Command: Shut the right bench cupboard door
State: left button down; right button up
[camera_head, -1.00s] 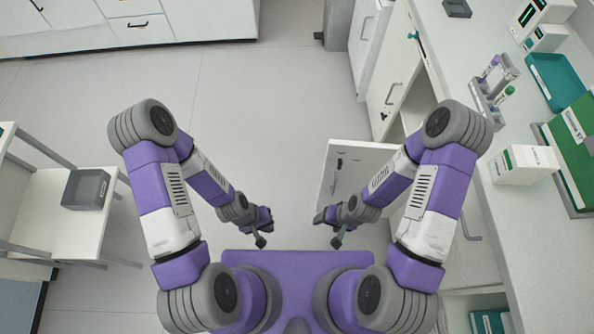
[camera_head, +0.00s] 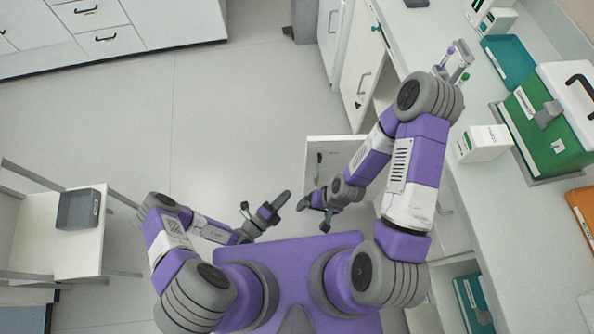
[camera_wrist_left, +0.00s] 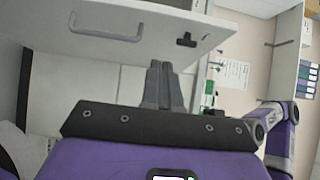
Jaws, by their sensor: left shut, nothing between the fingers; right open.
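The open cupboard door (camera_head: 330,150) of the right bench is a pale panel sticking out into the aisle, partly hidden by my right arm. My left gripper (camera_head: 285,198) is shut and empty, left of and below the door and apart from it. In the left wrist view its closed fingers (camera_wrist_left: 164,86) point at a white panel (camera_wrist_left: 150,25) with a grey handle and a dark latch, which looks like this door. My right gripper (camera_head: 314,213) is open and empty, just below the door; I cannot tell whether it touches.
The right bench top (camera_head: 478,215) carries a white box (camera_head: 484,143), a green case (camera_head: 545,135) and a teal tray (camera_head: 508,62). A side table (camera_head: 80,245) with a grey bin (camera_head: 79,209) stands at left. The floor (camera_head: 250,120) between is clear.

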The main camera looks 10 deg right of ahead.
pick_arm(q)
send_near(310, 161)
jog(key=d, duration=0.4)
jog(key=w+b, duration=0.1)
jog(key=w, duration=0.2)
jog(key=shift+d, duration=0.15)
jog(key=shift+w+b, duration=0.3)
jog(key=shift+w, duration=0.05)
